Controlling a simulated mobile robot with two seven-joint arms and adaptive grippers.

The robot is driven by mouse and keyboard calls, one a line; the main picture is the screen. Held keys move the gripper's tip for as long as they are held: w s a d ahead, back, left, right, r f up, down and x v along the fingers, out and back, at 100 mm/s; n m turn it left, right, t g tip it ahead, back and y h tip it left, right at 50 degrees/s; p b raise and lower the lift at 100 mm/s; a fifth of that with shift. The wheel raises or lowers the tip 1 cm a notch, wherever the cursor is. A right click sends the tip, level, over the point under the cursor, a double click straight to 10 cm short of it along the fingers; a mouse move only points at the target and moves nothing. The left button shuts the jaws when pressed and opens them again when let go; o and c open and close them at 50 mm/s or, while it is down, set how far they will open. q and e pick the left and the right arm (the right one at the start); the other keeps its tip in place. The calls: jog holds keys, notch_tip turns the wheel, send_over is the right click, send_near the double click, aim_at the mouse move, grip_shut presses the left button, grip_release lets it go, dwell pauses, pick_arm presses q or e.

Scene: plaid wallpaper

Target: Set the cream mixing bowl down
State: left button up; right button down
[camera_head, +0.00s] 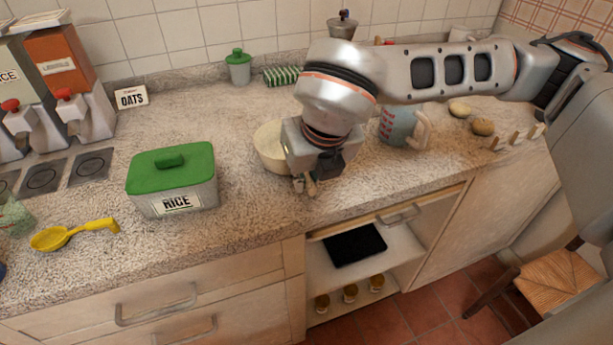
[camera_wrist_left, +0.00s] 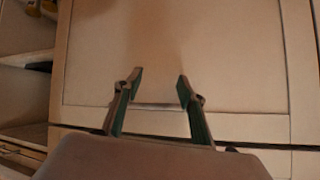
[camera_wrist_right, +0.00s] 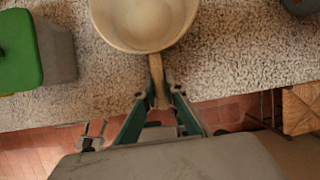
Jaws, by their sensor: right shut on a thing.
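The cream mixing bowl (camera_head: 268,148) is at the middle of the counter in the head view, partly hidden behind my right wrist. In the right wrist view the bowl (camera_wrist_right: 143,22) is at the top, its inside empty where it shows, with a short handle pointing down toward me. My right gripper (camera_wrist_right: 158,97) is shut on that handle. In the head view my right gripper (camera_head: 304,186) is near the counter's front edge. I cannot tell whether the bowl touches the counter. My left gripper (camera_wrist_left: 158,80) is open and empty in front of a cabinet front.
A green-lidded RICE box (camera_head: 172,190) stands left of the bowl, and a yellow ladle (camera_head: 72,235) lies farther left. Dispensers (camera_head: 68,75) stand at back left. The counter (camera_head: 245,215) between box and bowl is clear.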

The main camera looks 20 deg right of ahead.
jog(key=c, duration=2.1)
grip_release()
jog(key=shift+r, duration=0.4)
pick_arm(q)
jog(key=shift+s+d+r+p, duration=0.1)
jog(key=shift+s+d+p, duration=0.15)
jog(key=shift+p, duration=0.25)
pick_arm(e)
jog(key=v, duration=1.1)
jog(key=shift+s+r, duration=0.1)
jog(key=shift+s, duration=0.1)
pick_arm(q)
jog(key=shift+s, duration=0.1)
